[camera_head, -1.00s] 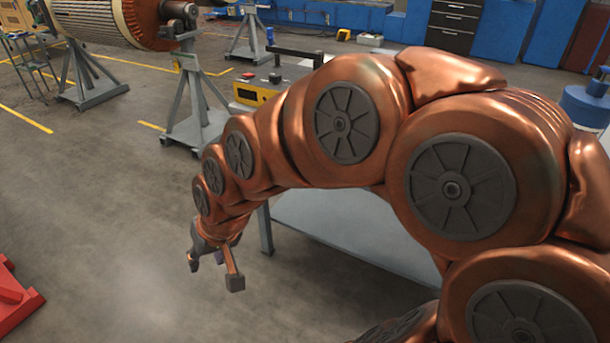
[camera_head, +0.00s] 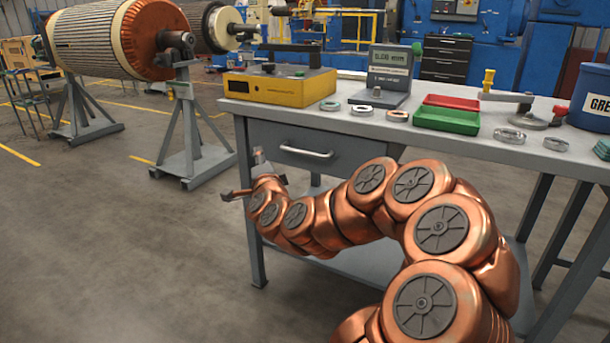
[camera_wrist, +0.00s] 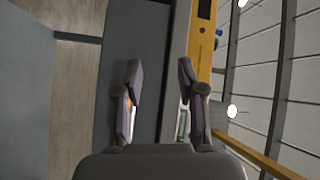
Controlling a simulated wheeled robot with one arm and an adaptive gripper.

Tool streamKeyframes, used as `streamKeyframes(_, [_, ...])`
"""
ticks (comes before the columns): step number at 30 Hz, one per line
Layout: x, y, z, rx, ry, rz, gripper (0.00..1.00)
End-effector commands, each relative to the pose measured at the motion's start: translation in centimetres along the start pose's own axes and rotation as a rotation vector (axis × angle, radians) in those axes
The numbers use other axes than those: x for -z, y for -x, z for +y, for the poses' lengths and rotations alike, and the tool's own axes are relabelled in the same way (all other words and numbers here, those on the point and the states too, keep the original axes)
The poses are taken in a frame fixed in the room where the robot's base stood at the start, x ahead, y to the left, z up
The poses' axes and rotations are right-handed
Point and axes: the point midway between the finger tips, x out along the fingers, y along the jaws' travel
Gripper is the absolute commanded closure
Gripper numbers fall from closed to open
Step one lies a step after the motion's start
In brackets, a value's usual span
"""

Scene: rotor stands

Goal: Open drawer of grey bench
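The grey bench (camera_head: 470,133) stands at the centre right in the head view. Its drawer (camera_head: 350,146) sits under the left part of the top and looks closed, with a pale horizontal bar handle (camera_head: 307,152). My gripper (camera_head: 243,174) is left of the handle near the bench's left front leg, apart from the handle in that view. In the wrist view my gripper (camera_wrist: 160,78) has its two fingers spread with nothing held between them. A dark grey panel (camera_wrist: 150,35), probably the drawer front, lies beyond the fingers. I cannot make out the handle there.
On the bench top are a yellow device (camera_head: 280,87), a grey display unit (camera_head: 388,80), red and green trays (camera_head: 447,119), several metal rings and a blue tub (camera_head: 594,100). A rotor (camera_head: 115,40) on stands is at the left. Open floor lies at the front left.

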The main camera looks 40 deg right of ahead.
Motion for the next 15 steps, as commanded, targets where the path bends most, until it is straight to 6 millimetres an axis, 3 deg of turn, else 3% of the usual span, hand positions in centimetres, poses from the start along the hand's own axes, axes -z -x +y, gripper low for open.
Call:
streamKeyframes(1, [1.7, -0.3, 2.6, 0.008, -0.035, 0.07, 0.61])
streamKeyframes(6, [6.8, -0.5, 5.5, 0.042, -0.113, 0.25, 0.61])
streamKeyframes(9, [8.5, -0.4, 6.2, 0.053, -0.134, 0.306, 0.61])
streamKeyframes(15, [9.3, -0.7, 5.9, 0.057, -0.142, 0.327, 0.61])
